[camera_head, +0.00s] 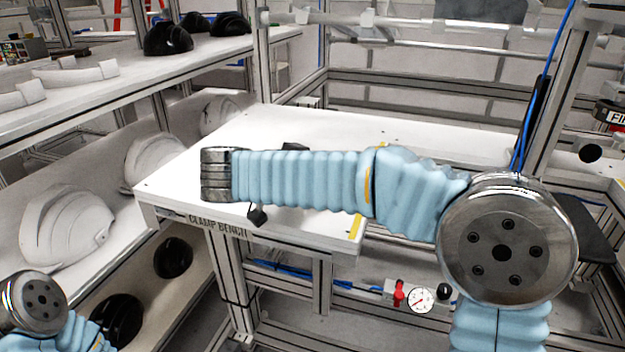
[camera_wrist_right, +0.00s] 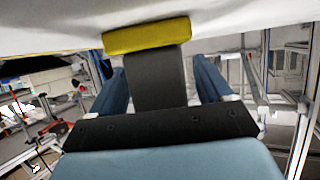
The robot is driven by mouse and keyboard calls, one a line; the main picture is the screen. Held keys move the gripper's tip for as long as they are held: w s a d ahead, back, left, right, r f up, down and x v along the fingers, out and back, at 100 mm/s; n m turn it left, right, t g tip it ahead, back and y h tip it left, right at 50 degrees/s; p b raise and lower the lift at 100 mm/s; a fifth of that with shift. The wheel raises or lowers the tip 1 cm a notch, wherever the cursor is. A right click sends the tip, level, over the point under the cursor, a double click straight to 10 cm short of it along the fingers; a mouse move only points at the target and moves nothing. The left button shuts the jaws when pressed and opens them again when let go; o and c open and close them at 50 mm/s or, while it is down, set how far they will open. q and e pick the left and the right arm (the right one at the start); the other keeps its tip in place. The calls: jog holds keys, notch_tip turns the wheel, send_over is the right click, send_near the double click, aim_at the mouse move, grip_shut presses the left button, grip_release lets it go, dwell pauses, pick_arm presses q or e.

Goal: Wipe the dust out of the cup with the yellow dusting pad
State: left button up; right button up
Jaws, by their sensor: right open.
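The yellow dusting pad (camera_wrist_right: 147,36) shows in the right wrist view at the end of a dark grey block (camera_wrist_right: 157,82), close to or against a white surface above it. My right gripper (camera_wrist_right: 158,72) is open, with one blue finger on each side of the dark block and narrow gaps between. In the head view my right arm reaches left across the clamp bench (camera_head: 175,187); its gripper and the pad are hidden or cannot be made out. I cannot pick out the cup with certainty. My left gripper is out of view; only part of that arm shows.
White helmet shells (camera_head: 65,225) lie on the lower left shelf. Black dome shapes (camera_head: 167,38) sit on the upper shelf, and others lie below. A pressure gauge (camera_head: 420,299) and a red valve (camera_head: 398,294) are under the bench. The bench's back part looks clear.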

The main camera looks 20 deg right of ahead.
jog(key=c, duration=1.2)
jog(key=shift+o, duration=0.2)
jog(key=shift+r, duration=0.1)
